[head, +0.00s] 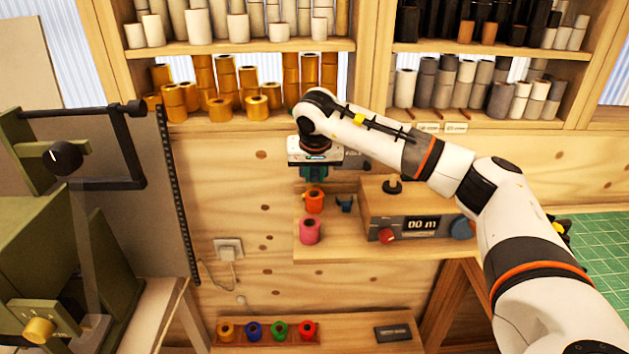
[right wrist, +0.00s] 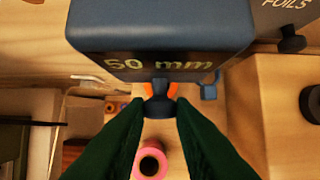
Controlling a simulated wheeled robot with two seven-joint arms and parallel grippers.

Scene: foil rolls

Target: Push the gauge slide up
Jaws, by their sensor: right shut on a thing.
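The gauge slide (right wrist: 160,30) is a dark blue block marked "50 mm" at the top of the right wrist view. A small black knob (right wrist: 159,107) sits just below its front edge. My right gripper (right wrist: 158,115) is shut on this knob, with one dark green finger on each side. In the head view my right gripper (head: 313,174) points down above the shelf, and its wrist hides most of the gauge. An orange roll (head: 314,201) stands directly below it; orange also shows behind the knob in the wrist view. My left gripper is not in view.
A pink roll (head: 310,232) stands on the small shelf (head: 345,247). A wooden box with a "00 m" display (head: 421,226) stands to its right. Several coloured rolls sit in a low rack (head: 265,342). Full roll shelves (head: 240,52) are behind; a green machine (head: 45,230) is at left.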

